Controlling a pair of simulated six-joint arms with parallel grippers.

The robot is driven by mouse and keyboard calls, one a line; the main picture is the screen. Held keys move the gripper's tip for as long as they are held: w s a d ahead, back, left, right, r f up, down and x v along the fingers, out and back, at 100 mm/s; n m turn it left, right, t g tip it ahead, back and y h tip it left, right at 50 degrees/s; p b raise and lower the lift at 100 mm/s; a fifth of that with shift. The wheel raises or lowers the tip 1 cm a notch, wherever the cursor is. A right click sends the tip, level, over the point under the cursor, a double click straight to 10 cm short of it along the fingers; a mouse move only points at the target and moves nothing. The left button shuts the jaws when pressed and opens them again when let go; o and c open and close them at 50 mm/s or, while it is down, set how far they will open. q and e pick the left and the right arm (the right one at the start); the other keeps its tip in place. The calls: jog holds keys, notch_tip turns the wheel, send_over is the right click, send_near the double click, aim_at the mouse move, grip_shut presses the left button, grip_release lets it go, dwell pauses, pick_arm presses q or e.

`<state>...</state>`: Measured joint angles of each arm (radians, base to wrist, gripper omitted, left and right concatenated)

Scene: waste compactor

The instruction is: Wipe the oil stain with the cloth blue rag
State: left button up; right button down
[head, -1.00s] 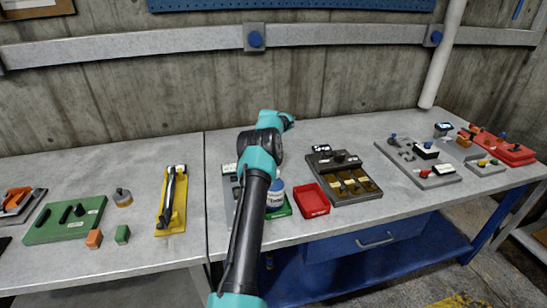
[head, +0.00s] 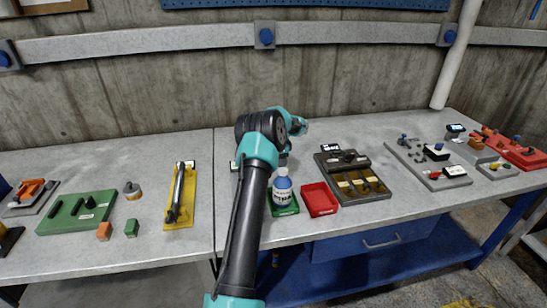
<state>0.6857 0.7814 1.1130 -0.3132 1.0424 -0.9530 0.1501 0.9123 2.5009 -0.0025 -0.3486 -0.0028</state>
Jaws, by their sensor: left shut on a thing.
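My left gripper (head: 283,158) is over the middle of the bench, just behind the white bottle. It is small and partly covered by my left arm. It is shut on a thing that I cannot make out. I cannot make out the blue rag or the oil stain; the arm covers part of the bench there. My right gripper is not in view.
The white bottle with a blue cap (head: 283,187) stands on a green tray (head: 289,209). A yellow holder (head: 180,198) lies left. The bench behind the box is clear.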

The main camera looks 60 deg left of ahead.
pick_arm(q)
jog(key=shift+s+d, duration=0.25)
jog(key=shift+d, duration=0.6)
notch_tip(320, 180, up, 2)
jog(key=shift+a+r, duration=0.15)
jog(key=shift+r, duration=2.95)
